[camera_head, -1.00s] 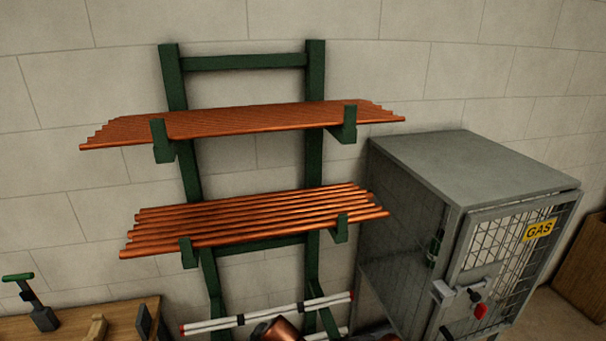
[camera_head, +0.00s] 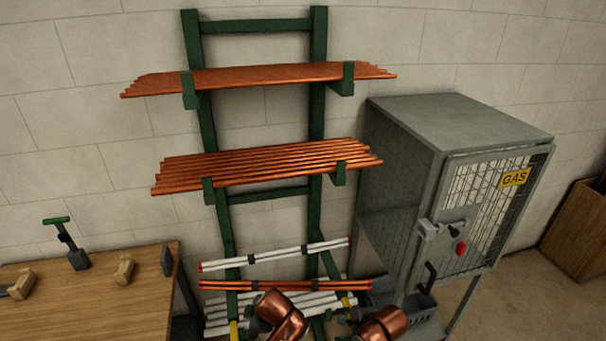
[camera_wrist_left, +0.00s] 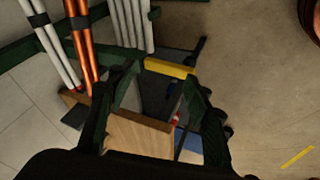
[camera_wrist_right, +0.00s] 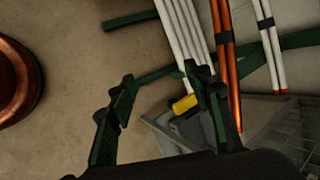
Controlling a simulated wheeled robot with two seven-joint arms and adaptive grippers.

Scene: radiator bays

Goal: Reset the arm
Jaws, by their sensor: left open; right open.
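My left gripper (camera_wrist_left: 162,82) shows in the left wrist view with its two dark green fingers spread apart. Nothing is between the fingertips; behind them are a wooden board and the yellow-ended foot of the rack. My right gripper (camera_wrist_right: 161,78) shows in the right wrist view, also spread and empty, above the floor near the rack's foot. In the head view my copper-coloured arm parts stand at the bottom edge, in front of the green rack (camera_head: 319,120); the gripper fingers are hard to make out there.
Copper pipes lie on the upper shelf (camera_head: 260,77) and lower shelf (camera_head: 265,165). White pipes (camera_head: 290,254) and a copper bundle (camera_head: 285,285) are low on the rack. A gas cage (camera_head: 455,120) stands right, a wooden bench (camera_head: 90,310) left. A wooden box (camera_head: 578,235) is far right.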

